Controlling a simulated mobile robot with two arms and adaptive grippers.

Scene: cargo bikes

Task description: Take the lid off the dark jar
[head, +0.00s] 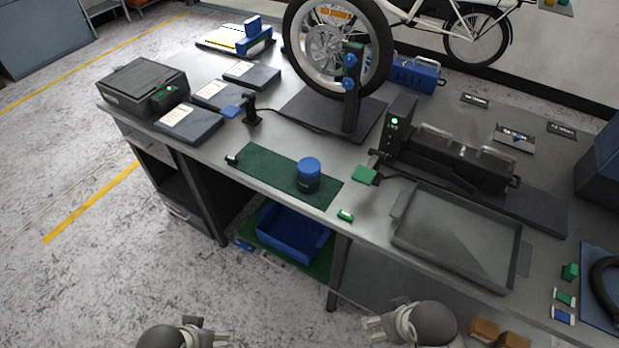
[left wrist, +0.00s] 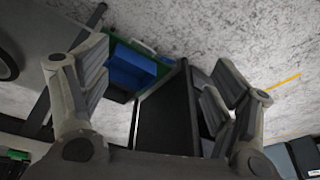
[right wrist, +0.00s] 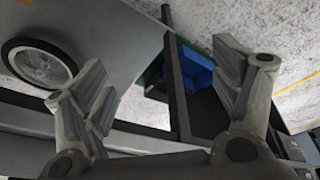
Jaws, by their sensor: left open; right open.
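The dark jar (head: 308,182) stands upright on a green mat (head: 262,172) near the front edge of the workbench. Its blue lid (head: 309,164) sits on top of it. My left gripper (head: 226,337) is open and empty, low at the bottom of the head view, in front of the bench and well short of the jar. My right gripper (head: 372,325) is also open and empty, at the bottom centre right, away from the jar. Both wrist views show spread fingers with nothing between them: left (left wrist: 160,95), right (right wrist: 172,100). The jar is in neither wrist view.
A grey tray (head: 460,238) lies right of the mat. A wheel stand (head: 350,95) and a black machine (head: 455,160) stand behind the jar. A small green item (head: 346,215) lies near the front edge. A blue bin (head: 290,235) sits below the bench.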

